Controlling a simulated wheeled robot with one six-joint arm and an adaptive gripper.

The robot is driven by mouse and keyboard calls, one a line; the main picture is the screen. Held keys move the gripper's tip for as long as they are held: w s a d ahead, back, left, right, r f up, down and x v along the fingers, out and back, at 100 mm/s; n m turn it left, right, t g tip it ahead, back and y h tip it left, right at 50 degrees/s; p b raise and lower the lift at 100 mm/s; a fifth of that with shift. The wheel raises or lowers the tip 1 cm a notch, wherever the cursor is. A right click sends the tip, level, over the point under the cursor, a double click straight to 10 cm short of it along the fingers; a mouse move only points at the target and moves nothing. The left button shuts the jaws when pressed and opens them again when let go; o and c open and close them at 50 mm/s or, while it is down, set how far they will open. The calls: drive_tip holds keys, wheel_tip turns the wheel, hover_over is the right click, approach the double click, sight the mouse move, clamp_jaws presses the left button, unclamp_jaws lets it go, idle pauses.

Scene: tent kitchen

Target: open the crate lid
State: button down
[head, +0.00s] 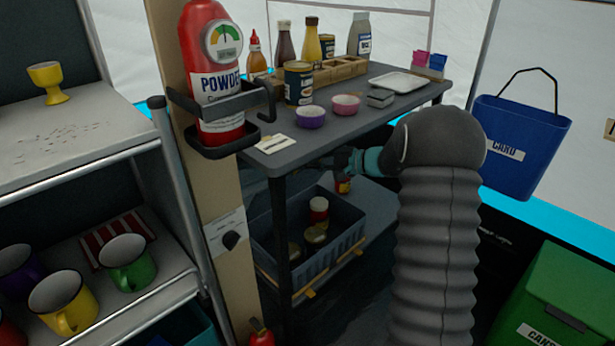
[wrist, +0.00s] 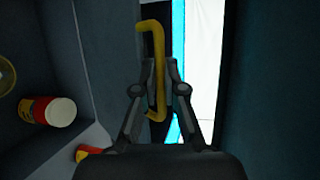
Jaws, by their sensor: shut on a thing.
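The blue-grey crate (head: 275,235) sits on the lower shelf of the grey table. My gripper (head: 318,166) is above the crate, close under the tabletop and partly hidden there. In the wrist view my gripper (wrist: 160,75) is shut on a yellow handle (wrist: 159,60). A dark panel (wrist: 98,60) beside the handle looks like the crate lid, raised. Its angle and hinge are not clear. The head view hides most of the lid.
The tabletop (head: 395,102) close above my gripper holds bottles, bowls and a tray. A table leg (head: 281,235) stands before the crate. A red POWDER extinguisher (head: 212,80) hangs on the left post. A blue bucket (head: 520,140) hangs at right.

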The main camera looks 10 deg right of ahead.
drive_tip(key=shift+w+a+r, duration=0.35)
drive_tip(key=shift+w+r, duration=0.15)
drive_tip(key=shift+w, duration=0.1)
drive_tip(key=shift+w+a+r, duration=0.3)
drive_tip(key=shift+w+r, duration=0.15)
drive_tip(key=shift+w, duration=0.15)
drive_tip(key=c, duration=1.2)
unclamp_jaws()
drive_tip(key=shift+d, duration=0.1)
drive_tip(key=shift+c, duration=0.2)
drive_tip(key=shift+s, duration=0.1)
drive_tip(key=v, duration=1.1)
drive_tip(key=shift+s+d, duration=0.2)
drive_tip(key=shift+d, duration=0.15)
